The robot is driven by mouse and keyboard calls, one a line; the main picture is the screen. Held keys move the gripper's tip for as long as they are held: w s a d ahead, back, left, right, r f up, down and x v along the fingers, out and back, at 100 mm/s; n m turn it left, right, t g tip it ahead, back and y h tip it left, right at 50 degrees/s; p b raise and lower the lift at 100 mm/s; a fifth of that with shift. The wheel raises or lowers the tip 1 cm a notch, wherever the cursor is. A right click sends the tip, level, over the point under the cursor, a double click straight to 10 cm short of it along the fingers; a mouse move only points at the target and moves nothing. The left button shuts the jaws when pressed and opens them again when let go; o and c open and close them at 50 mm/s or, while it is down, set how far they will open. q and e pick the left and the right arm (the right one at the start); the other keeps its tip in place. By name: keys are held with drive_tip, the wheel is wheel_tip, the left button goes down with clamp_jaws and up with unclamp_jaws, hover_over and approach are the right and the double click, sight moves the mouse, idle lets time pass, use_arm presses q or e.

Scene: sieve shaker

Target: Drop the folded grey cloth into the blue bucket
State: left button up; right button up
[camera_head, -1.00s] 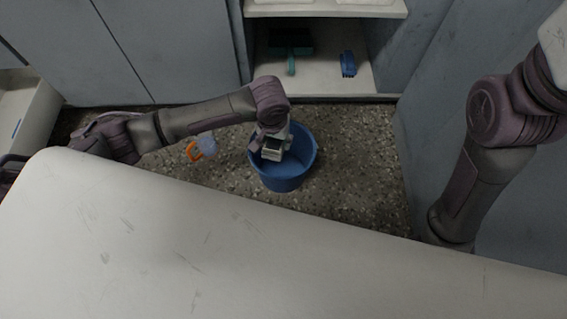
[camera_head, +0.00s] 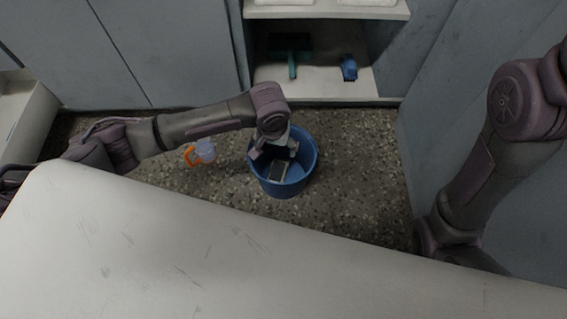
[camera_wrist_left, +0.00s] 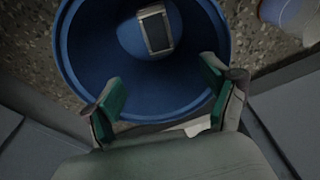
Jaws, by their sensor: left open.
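The blue bucket (camera_head: 285,190) stands on the floor below my left arm, and its inside fills much of the left wrist view (camera_wrist_left: 85,55). The folded grey cloth (camera_head: 278,172) is a small dark grey rectangle with pale edges. It lies inside the bucket, and it also shows near the top of the left wrist view (camera_wrist_left: 157,31). My left gripper (camera_head: 273,153) is over the bucket, pointing down. Its green-padded fingers are spread wide (camera_wrist_left: 163,88), with the cloth beyond them and apart from them. My right gripper is out of view.
A pale jug with an orange handle (camera_head: 204,152) stands on the floor left of the bucket. A white tabletop (camera_head: 200,250) spans the front.

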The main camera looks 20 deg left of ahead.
use_arm(q)
drive_tip(key=shift+r, duration=0.1)
wheel_tip(320, 180, up, 12)
drive_tip(key=s, duration=0.1)
drive_tip(key=shift+s, duration=0.2)
idle(0.5)
